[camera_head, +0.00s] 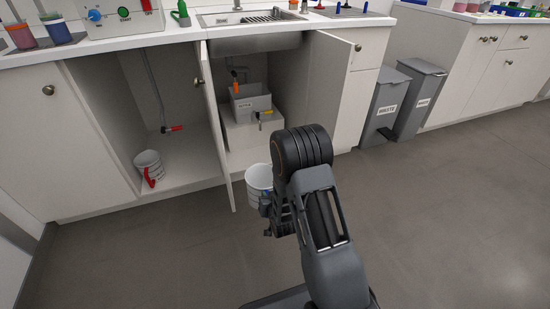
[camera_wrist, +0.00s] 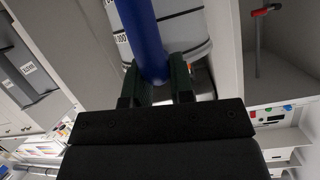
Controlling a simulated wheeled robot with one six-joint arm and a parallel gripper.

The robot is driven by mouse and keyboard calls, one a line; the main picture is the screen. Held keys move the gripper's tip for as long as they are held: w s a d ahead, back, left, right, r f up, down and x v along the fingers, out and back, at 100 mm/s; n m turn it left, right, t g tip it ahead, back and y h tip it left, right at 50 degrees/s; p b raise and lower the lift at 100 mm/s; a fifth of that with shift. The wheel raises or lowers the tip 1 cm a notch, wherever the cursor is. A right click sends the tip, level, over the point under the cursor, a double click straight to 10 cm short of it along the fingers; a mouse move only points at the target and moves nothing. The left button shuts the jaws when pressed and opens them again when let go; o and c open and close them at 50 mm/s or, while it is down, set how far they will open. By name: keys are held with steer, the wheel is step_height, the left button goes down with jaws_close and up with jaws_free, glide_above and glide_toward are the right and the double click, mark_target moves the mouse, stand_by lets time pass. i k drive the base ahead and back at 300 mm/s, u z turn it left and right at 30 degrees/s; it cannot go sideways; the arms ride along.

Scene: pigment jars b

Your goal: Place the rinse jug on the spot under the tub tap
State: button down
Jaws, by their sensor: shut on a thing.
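A white jug (camera_head: 257,178) with grey marks and a blue handle (camera_wrist: 143,38) is in my gripper (camera_head: 269,204). In the wrist view, my gripper (camera_wrist: 157,84) is shut on the handle, with the jug body (camera_wrist: 184,28) beyond it. The jug is off the floor in front of the open cabinet, partly hidden by my arm. The grey tub (camera_head: 249,106) stands on a white step (camera_head: 240,135) inside the cabinet. The spot below the tap is hidden or cannot be made out.
An open cabinet door (camera_head: 215,130) stands close left of the jug; another door (camera_head: 331,70) is open at right. A red-handled jug (camera_head: 149,166) stands in the left bay below a red-tipped pipe (camera_head: 171,129). Grey waste bins (camera_head: 385,105) stand right. Floor (camera_head: 440,220) at right is clear.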

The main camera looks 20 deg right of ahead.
mark_target(262, 157)
steer(key=z, duration=1.45)
steer(key=k, duration=0.45)
steer(key=u, duration=1.25)
steer(key=i, duration=1.65)
steer(key=u, duration=0.05)
